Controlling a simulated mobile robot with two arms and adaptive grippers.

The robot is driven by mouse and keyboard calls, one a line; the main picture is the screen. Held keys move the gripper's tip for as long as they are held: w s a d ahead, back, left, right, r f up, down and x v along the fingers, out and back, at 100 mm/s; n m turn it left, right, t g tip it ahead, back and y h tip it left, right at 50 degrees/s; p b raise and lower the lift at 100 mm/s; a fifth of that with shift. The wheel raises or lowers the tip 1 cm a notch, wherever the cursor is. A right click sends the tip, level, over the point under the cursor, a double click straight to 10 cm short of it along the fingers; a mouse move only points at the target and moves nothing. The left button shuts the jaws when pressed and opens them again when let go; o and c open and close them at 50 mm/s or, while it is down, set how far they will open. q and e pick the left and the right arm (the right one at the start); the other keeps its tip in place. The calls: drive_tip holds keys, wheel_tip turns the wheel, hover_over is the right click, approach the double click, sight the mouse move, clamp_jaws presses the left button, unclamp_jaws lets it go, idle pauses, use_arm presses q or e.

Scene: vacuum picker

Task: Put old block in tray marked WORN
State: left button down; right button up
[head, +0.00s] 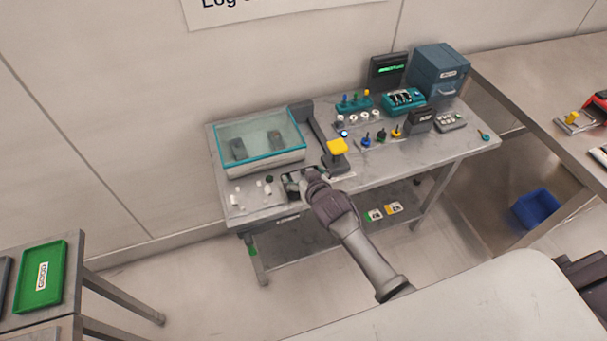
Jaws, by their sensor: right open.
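My right gripper (298,184) is open at the front edge of the grey steel bench, over a small dark block or fixture (291,190). The gripper hides part of it, and I cannot tell whether they touch. Which object is the old block is not clear. Two dark blocks (239,149) sit inside a clear box with a teal rim (262,158). A green tray (40,276) with a white label lies on the left table; its label is too small to read. Small green and yellow labels (384,211) show on the bench's lower shelf. My left gripper is not in view.
Small fittings, a dark display (388,69) and a blue-grey cabinet (440,73) fill the bench's back right. A blue bin (536,209) sits low at right.

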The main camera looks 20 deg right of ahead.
drive_tip(key=shift+r, duration=0.2)
drive_tip(key=shift+s, duration=0.35)
drive_tip(key=v, duration=1.1)
drive_tip(key=s+d+f+g, duration=0.15)
drive_tip(key=s+f, duration=0.35)
drive_tip(key=f, duration=0.5)
drive_tip(key=s+f+n+g, duration=0.1)
drive_tip(key=s+f+g, duration=0.3)
drive_tip(key=f, duration=0.5)
drive_tip(key=s+f+g, duration=0.1)
drive_tip(key=s+f, duration=0.4)
drive_tip(key=f, duration=0.5)
drive_tip(key=s+d+f+g, duration=0.1)
drive_tip(key=s+f, duration=0.3)
drive_tip(key=s, duration=0.5)
drive_tip(key=s+d+f+g, duration=0.1)
drive_tip(key=s+f+g, duration=0.1)
drive_tip(key=s+f, duration=0.3)
drive_tip(key=s+d+f+n+g, duration=0.1)
drive_tip(key=s+f, duration=0.4)
drive_tip(key=s, duration=0.7)
drive_tip(key=shift+s+d+g, duration=0.35)
drive_tip(key=shift+s+d, duration=0.05)
drive_tip(key=shift+d, duration=0.1)
